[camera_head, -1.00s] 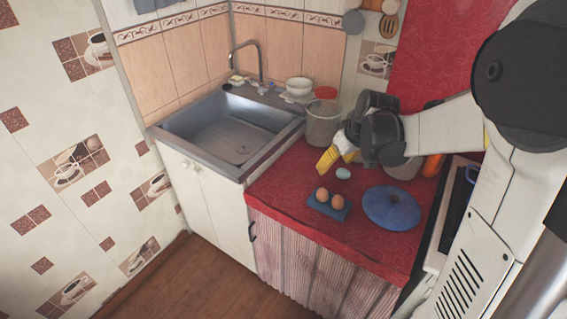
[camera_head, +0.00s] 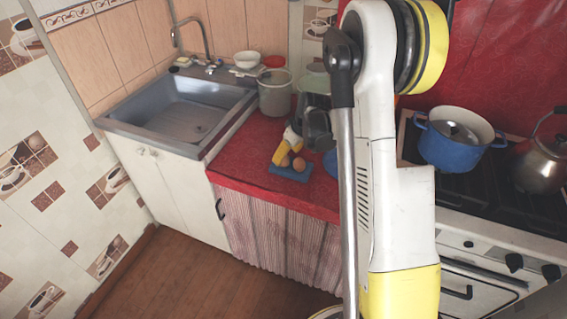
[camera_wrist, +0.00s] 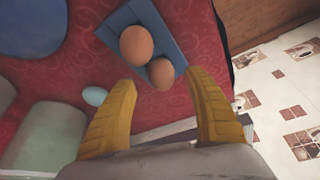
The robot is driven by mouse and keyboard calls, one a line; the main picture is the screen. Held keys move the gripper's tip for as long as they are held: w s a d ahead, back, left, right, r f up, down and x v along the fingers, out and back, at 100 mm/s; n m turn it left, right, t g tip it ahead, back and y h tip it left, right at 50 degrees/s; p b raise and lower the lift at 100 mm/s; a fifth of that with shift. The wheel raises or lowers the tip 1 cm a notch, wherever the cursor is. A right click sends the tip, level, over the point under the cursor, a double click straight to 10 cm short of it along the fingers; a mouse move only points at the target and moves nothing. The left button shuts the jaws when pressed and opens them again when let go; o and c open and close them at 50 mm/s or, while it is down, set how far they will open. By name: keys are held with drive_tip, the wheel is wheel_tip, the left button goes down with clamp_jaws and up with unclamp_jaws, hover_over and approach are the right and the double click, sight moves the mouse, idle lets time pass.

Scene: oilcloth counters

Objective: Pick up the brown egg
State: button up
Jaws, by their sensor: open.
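Two brown eggs sit side by side on a small blue tray (camera_head: 290,174) on the red counter. The left egg (camera_head: 284,161) and right egg (camera_head: 299,164) both show in the head view. In the wrist view, one brown egg (camera_wrist: 161,74) lies just beyond the gap between my fingertips, and the other brown egg (camera_wrist: 136,43) is farther off. The blue tray (camera_wrist: 172,38) lies under them. My gripper (camera_wrist: 162,80) is open and empty, with yellow fingers.
A pale blue egg (camera_wrist: 95,96) lies on the counter beside the tray. A blue lid (camera_wrist: 30,22) is close by. A whitish container (camera_head: 275,95) stands by the sink (camera_head: 180,108). A blue pot (camera_head: 455,145) and kettle (camera_head: 540,160) are on the stove.

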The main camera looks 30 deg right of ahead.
drive_tip(key=b+x, duration=0.1)
drive_tip(key=x, duration=0.2)
drive_tip(key=shift+w+a+f, duration=0.1)
drive_tip(key=shift+w+f, duration=0.05)
drive_tip(key=shift+f, duration=0.15)
drive_tip(key=shift+r, duration=0.15)
drive_tip(key=c, duration=0.8)
